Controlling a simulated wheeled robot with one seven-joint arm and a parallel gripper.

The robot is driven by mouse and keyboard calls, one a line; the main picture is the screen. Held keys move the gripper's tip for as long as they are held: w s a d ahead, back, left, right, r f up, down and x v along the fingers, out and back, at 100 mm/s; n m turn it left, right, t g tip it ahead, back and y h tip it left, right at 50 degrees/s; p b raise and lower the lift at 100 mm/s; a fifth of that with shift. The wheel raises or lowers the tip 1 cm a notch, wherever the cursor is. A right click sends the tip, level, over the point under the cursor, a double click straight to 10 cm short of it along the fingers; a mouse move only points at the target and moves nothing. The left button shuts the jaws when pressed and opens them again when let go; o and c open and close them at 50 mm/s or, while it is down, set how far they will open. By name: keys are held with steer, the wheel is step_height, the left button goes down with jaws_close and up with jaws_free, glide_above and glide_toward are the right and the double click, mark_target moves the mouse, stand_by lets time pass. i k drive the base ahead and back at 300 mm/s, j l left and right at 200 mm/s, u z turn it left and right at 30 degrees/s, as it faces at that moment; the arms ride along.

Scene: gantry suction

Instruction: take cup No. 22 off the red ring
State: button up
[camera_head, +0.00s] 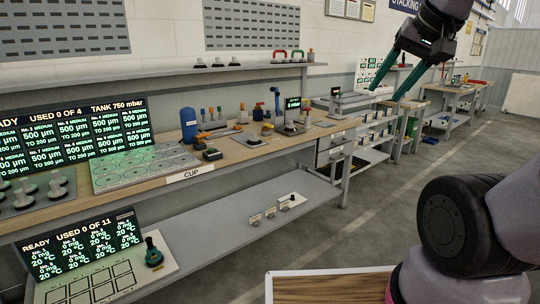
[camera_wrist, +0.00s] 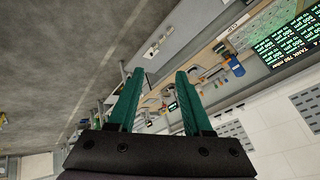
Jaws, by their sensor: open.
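My gripper (camera_head: 385,92) hangs high in the air at the upper right of the head view, with its two green fingers spread apart. In the wrist view my gripper (camera_wrist: 160,72) is open, with nothing between the fingers. I cannot pick out cup No. 22 or a red ring for certain; the labels are too small to read. Several pale suction cups (camera_head: 56,184) stand on a grey tray at the left of the head view. A small yellowish piece (camera_head: 254,141) sits on a plate mid-bench, apart from my gripper.
The wooden bench (camera_head: 240,148) carries a pale plate with circles (camera_head: 145,168), a blue bottle (camera_head: 189,125) and a device with a small display (camera_head: 292,112). A grey lower shelf (camera_head: 225,225) runs beneath.

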mark_target(290, 127)
steer(key=i+z, duration=0.15)
steer(key=i, duration=0.45)
steer(key=i+j+z, duration=0.1)
steer(key=i, duration=0.45)
steer(key=i+j+z, duration=0.15)
steer(key=i, duration=0.45)
steer(key=i+j+z, duration=0.3)
steer(key=i, duration=0.15)
steer(key=i+j+z, duration=0.35)
steer(key=i, duration=0.1)
